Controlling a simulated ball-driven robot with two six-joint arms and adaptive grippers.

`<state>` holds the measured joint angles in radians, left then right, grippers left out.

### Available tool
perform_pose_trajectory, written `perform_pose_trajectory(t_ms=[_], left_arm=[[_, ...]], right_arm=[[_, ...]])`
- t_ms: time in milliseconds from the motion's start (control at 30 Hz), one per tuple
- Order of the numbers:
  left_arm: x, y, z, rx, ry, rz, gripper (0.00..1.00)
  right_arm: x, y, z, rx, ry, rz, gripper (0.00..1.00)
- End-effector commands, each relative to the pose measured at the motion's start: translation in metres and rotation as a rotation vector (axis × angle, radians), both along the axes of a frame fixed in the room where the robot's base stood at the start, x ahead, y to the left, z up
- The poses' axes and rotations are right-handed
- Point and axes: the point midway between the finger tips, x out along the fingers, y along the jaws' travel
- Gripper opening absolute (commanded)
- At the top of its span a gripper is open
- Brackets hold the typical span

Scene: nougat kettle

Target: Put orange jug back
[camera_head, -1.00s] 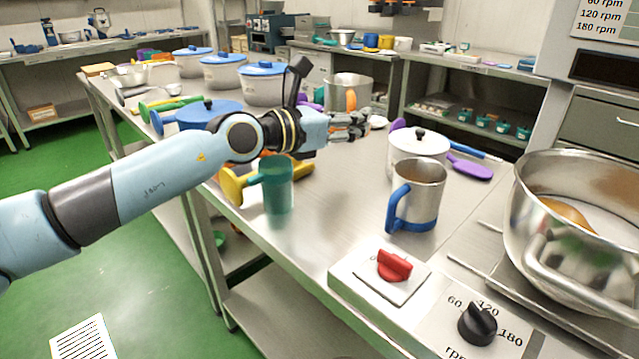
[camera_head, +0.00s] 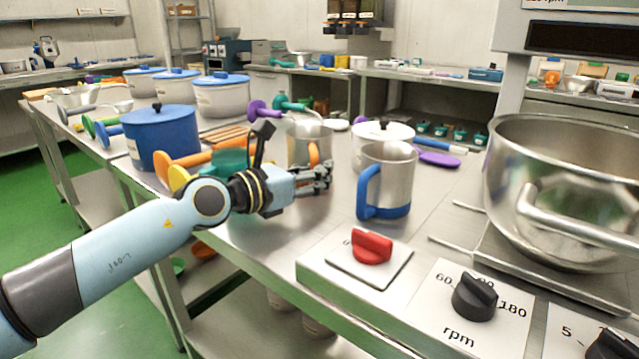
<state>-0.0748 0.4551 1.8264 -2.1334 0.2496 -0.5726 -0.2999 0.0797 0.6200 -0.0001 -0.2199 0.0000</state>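The orange jug (camera_head: 298,147) is a steel jug with an orange handle, upright in the middle of the view, just behind the fingers of my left gripper (camera_head: 320,178). The gripper comes in from the left and appears shut on the lower part of the handle; the exact finger contact is small and partly hidden. I cannot tell whether the jug's base touches the table. A similar steel jug with a blue handle (camera_head: 388,172) stands to the right on the table. A teal jug (camera_head: 229,160) is partly hidden behind my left wrist. My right gripper is out of view.
A white lidded pot (camera_head: 370,149) stands just right of the orange jug. A blue pot (camera_head: 168,140) and several spoons crowd the table's left side. In front are a red knob (camera_head: 372,246), a black knob (camera_head: 475,297) and the big steel kettle (camera_head: 540,200).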

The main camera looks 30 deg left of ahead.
Motion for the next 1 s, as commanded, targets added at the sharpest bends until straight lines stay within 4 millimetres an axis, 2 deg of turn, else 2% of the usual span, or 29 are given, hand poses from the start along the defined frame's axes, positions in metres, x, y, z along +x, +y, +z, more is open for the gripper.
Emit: perform_pose_trajectory(t_ms=[100, 300, 533, 867, 1000], left_arm=[[0.0, 0.0, 0.003, 0.0, -0.002, 0.0, 0.0], [0.0, 0.0, -0.001, -0.001, 0.0, -0.001, 0.0], [0.0, 0.0, 0.0, 0.0, -0.001, -0.001, 0.29], [-0.001, 0.0, 0.004, 0.001, 0.0, -0.001, 0.29], [-0.022, 0.006, 0.006, 0.003, 0.003, -0.002, 0.29]], right_arm=[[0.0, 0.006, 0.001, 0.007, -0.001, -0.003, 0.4], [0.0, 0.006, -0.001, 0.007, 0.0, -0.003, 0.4], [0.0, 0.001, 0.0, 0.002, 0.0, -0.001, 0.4], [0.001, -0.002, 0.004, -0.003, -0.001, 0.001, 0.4], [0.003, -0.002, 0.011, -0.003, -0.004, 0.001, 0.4]])
